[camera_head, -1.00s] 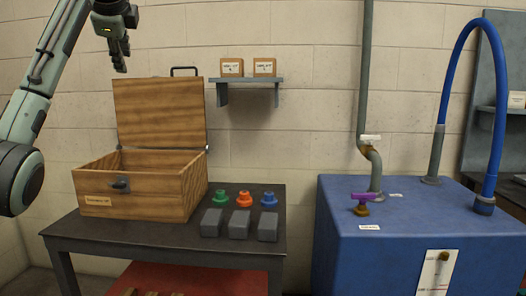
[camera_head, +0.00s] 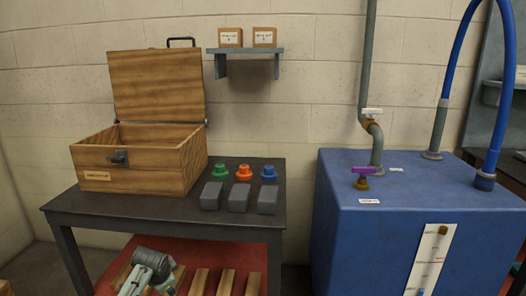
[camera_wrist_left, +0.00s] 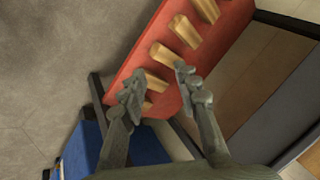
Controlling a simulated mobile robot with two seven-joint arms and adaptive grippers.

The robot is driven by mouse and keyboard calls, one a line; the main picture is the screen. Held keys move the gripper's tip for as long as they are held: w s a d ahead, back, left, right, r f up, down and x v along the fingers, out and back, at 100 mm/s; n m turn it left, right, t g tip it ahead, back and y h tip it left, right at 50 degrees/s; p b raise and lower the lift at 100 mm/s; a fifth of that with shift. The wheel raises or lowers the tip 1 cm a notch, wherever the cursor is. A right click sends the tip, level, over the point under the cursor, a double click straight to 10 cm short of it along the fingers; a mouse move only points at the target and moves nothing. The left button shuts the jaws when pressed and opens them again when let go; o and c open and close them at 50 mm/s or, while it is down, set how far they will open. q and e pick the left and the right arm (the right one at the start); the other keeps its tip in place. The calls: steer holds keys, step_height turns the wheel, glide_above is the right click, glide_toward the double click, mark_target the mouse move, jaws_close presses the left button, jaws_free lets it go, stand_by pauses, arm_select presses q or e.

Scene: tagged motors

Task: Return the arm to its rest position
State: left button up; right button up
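My left arm (camera_head: 146,268) shows at the bottom of the head view, low in front of the dark table and over its red lower shelf. Its gripper cannot be made out there. In the left wrist view my left gripper (camera_wrist_left: 157,88) has its two fingers spread apart with nothing between them. Beyond the fingers is the red shelf (camera_wrist_left: 226,32) with wooden bars (camera_wrist_left: 186,31) on it. My right arm and gripper are in neither view.
An open wooden box (camera_head: 138,178) stands on the dark table (camera_head: 150,215), beside green (camera_head: 220,172), orange (camera_head: 244,173) and blue (camera_head: 269,173) knobbed pieces and grey blocks (camera_head: 239,197). A blue tank (camera_head: 400,230) stands right. A small wall shelf (camera_head: 246,51) hangs above.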

arm_select(q)
steer(key=s+f+n+g, duration=0.2)
steer(key=s+f+n, duration=0.1)
steer(key=s+f, duration=1.65)
steer(key=s+f+n, duration=0.1)
steer(key=s+f, duration=0.2)
steer(key=s, duration=0.7)
steer(key=s+f+n+g, duration=0.1)
steer(key=s+f+n, duration=0.1)
steer(key=s, duration=0.8)
steer(key=shift+s+f+n+g+h, duration=0.3)
steer(key=shift+f+h, duration=0.1)
steer(key=shift+f, duration=0.4)
